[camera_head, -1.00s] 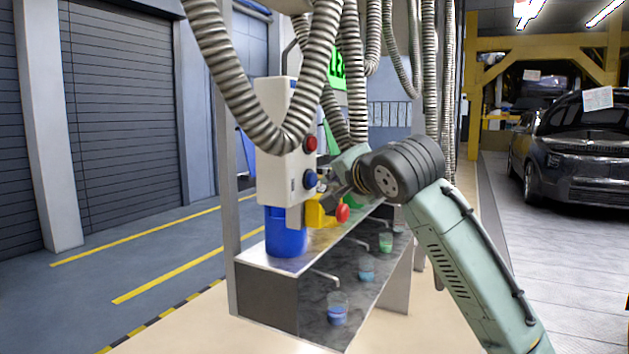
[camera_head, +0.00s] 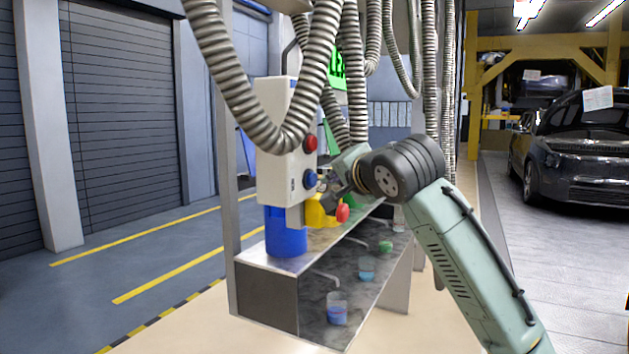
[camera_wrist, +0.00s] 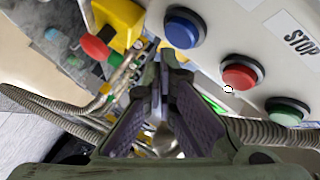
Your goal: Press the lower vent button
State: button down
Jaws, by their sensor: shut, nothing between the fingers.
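A white control box (camera_head: 285,150) stands on the bench. Its face has a red button (camera_head: 309,143) above a blue button (camera_head: 310,179). The wrist view shows the blue button (camera_wrist: 184,27), the red button (camera_wrist: 241,73) and a green button (camera_wrist: 285,111) in a row. I cannot read a vent label. My gripper (camera_head: 330,190) is shut and empty, right of the box near the blue button. In the wrist view, its fingertips (camera_wrist: 172,58) appear just below the blue button, with a visible gap.
A yellow box (camera_head: 320,212) with a red mushroom button (camera_head: 342,212) sits below the fingers. A blue container (camera_head: 285,240) stands on the bench (camera_head: 290,262). Corrugated hoses (camera_head: 230,85) hang close above. Cups (camera_head: 337,312) stand on the lower shelf.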

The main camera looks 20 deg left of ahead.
jog(key=shift+a, duration=0.15)
jog(key=shift+a, duration=0.25)
jog(key=shift+a, duration=0.55)
dwell(0.7)
dwell(0.4)
jog(key=shift+d, duration=0.9)
jog(key=shift+d, duration=0.15)
jog(key=d, duration=0.4)
jog(key=shift+s+d+p, duration=0.1)
jog(key=shift+d+p, duration=0.2)
jog(key=shift+d, duration=0.1)
